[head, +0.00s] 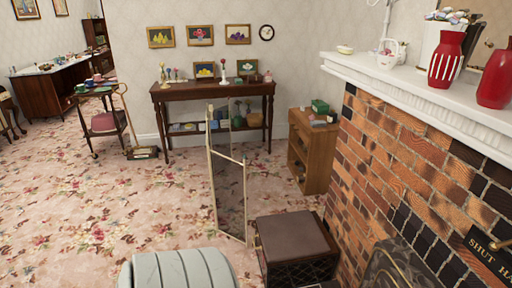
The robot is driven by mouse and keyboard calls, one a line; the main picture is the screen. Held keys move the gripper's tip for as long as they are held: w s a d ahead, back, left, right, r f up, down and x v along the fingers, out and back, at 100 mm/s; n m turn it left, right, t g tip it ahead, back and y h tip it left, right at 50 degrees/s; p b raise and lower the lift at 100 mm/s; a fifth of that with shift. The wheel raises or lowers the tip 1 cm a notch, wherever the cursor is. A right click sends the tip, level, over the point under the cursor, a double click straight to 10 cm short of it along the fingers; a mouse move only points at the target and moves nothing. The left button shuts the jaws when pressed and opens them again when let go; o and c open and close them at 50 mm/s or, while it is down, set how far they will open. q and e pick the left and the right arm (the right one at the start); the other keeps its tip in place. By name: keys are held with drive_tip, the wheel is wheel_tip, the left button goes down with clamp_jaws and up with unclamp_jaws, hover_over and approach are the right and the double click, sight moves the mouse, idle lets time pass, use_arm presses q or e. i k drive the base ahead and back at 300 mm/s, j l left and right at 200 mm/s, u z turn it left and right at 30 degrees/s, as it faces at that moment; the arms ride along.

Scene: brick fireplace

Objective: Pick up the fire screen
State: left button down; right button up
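The fire screen (229,190) looks to be the upright folding screen with thin pale-gold frames and dark see-through mesh panels. It stands on the floral carpet near the middle of the head view, its panels at an angle to each other. It is left of and just behind a dark brown box-like stool (292,236). Neither of my grippers shows in the head view, so nothing is seen touching the screen.
A brick fireplace (400,178) with a white mantel (420,92) fills the right. A pale ribbed rounded thing (180,270) is at the bottom edge. A wooden side table (212,90) and small bookcase (313,152) stand behind. Open carpet (95,215) lies to the left.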

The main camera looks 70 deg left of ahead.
sight(210, 160)
drive_tip(key=u, duration=2.6)
drive_tip(key=i+j+u, duration=0.1)
drive_tip(key=i+u, duration=0.5)
drive_tip(key=i, duration=3.55)
drive_tip(key=i+j+z, duration=0.15)
drive_tip(key=i, duration=0.35)
drive_tip(key=i+j+z, duration=0.15)
drive_tip(key=i, duration=0.35)
drive_tip(key=i+j+z, duration=0.15)
drive_tip(key=i, duration=0.35)
drive_tip(key=z, duration=1.85)
